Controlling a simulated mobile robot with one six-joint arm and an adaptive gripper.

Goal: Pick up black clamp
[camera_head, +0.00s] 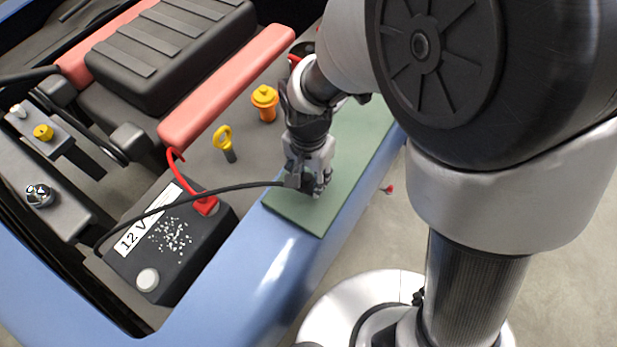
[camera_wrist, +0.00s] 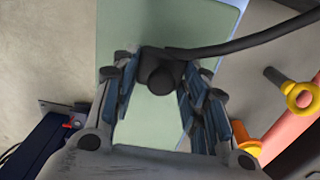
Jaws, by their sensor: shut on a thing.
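The black clamp (camera_head: 292,181) is at the end of a black cable, above the green mat on the blue edge. In the wrist view the black clamp (camera_wrist: 160,68) sits between my fingertips, and its cable runs off to the upper right. My gripper (camera_head: 312,184) points down over the mat and is shut on the clamp. My gripper's fingers (camera_wrist: 160,88) lie on both sides of it in the wrist view. Part of the clamp is hidden by my fingers in the head view. I cannot tell whether the clamp touches the mat.
The green mat (camera_head: 362,160) lies on the blue body rim (camera_head: 275,265). A 12 V battery (camera_head: 180,265) with a red clamp (camera_head: 207,206) stands left. The black cable arcs over it. A yellow dipstick handle (camera_head: 223,138) and an orange cap (camera_head: 265,100) stick up nearby.

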